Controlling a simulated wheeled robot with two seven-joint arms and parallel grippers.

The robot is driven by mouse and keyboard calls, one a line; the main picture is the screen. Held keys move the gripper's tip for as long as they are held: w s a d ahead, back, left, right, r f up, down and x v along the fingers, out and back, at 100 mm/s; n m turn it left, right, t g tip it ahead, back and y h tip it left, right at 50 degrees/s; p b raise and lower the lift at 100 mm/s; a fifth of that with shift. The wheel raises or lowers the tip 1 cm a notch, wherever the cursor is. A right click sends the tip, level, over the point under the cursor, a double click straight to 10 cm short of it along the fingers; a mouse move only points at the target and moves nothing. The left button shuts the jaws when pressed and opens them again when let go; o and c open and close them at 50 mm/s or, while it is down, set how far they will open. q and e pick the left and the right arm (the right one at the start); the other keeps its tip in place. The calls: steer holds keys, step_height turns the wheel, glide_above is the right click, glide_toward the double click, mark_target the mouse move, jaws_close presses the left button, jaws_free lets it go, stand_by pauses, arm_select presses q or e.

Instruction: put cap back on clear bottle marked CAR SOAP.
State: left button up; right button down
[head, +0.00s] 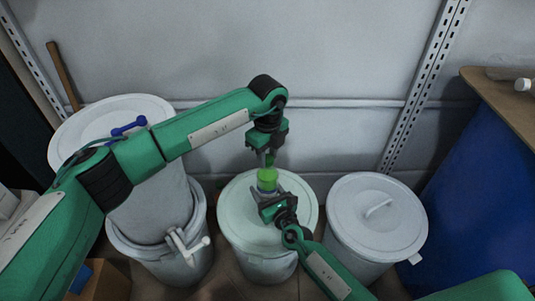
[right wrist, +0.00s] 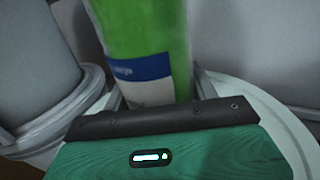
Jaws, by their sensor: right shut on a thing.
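A bottle of bright green (head: 267,176) stands upright on the lid of the middle white drum. In the right wrist view the green bottle (right wrist: 145,35) has a blue and white label whose print I cannot read clearly. My right gripper (head: 268,196) is shut around its lower part. My left gripper (head: 267,159) points down just above the bottle's top; its fingers look close together, but whether they hold a cap is too small to tell. The bottle's mouth is hidden. A clear bottle (head: 502,73) with a white cap (head: 523,84) lies on a board at the far right.
The middle drum's lid (head: 236,210) is otherwise bare. A lidded drum (head: 365,215) stands to its right. A blue drum (head: 475,185) carries the wooden board (head: 500,98). A grey wall is behind.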

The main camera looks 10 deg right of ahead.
arm_select(q)
steer(key=m, duration=1)
steer(key=shift+m, duration=0.4)
steer(key=m, duration=1)
steer(key=shift+m, duration=0.4)
steer(key=m, duration=2.2)
steer(key=shift+f+m, duration=0.1)
steer(key=shift+m, duration=0.2)
steer(key=o, duration=1.2)
steer(key=shift+c, duration=0.2)
